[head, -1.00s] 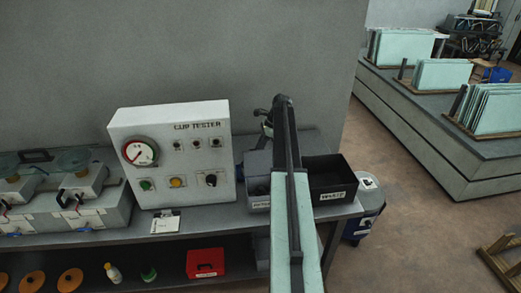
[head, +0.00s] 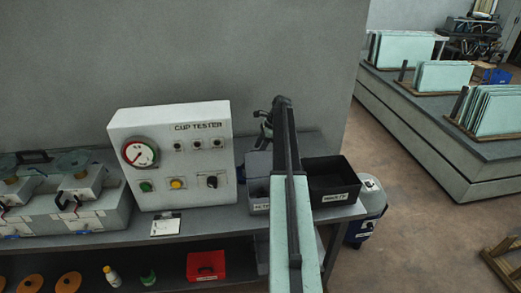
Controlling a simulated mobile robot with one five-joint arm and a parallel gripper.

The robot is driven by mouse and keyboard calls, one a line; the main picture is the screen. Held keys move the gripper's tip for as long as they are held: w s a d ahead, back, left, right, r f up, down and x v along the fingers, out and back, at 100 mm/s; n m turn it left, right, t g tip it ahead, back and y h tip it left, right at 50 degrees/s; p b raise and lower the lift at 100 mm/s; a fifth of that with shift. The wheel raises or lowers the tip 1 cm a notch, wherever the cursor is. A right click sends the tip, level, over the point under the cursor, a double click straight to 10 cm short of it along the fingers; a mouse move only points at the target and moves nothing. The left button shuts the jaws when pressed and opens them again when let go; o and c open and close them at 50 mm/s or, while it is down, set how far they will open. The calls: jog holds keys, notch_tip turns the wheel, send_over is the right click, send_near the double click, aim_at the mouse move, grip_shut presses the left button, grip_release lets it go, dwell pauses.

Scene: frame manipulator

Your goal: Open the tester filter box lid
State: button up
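A grey box (head: 259,207) with a partly readable front label stands on the bench right of the cup tester (head: 171,158); it appears to be the tester filter box. A light grey panel, seemingly its lid (head: 257,164), stands raised at the back, and a dark interior shows below it. My arm covers the box's right part. My gripper (head: 263,125) is a dark shape above and behind the box, left of my arm's end. It is small and partly hidden, so its fingers and any contact with the lid are unclear.
An open black bin labelled as waste (head: 336,192) stands right of my arm. A blue bin (head: 365,212) is on the floor beside the bench. White cases (head: 75,205) stand left of the tester. A red box (head: 206,266) sits on the lower shelf. The wall is close behind.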

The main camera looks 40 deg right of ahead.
jog(key=shift+w+d+f, duration=0.1)
jog(key=shift+w+d, duration=0.05)
jog(key=p+v, duration=0.7)
jog(key=shift+r, duration=0.4)
jog(key=shift+f, duration=0.1)
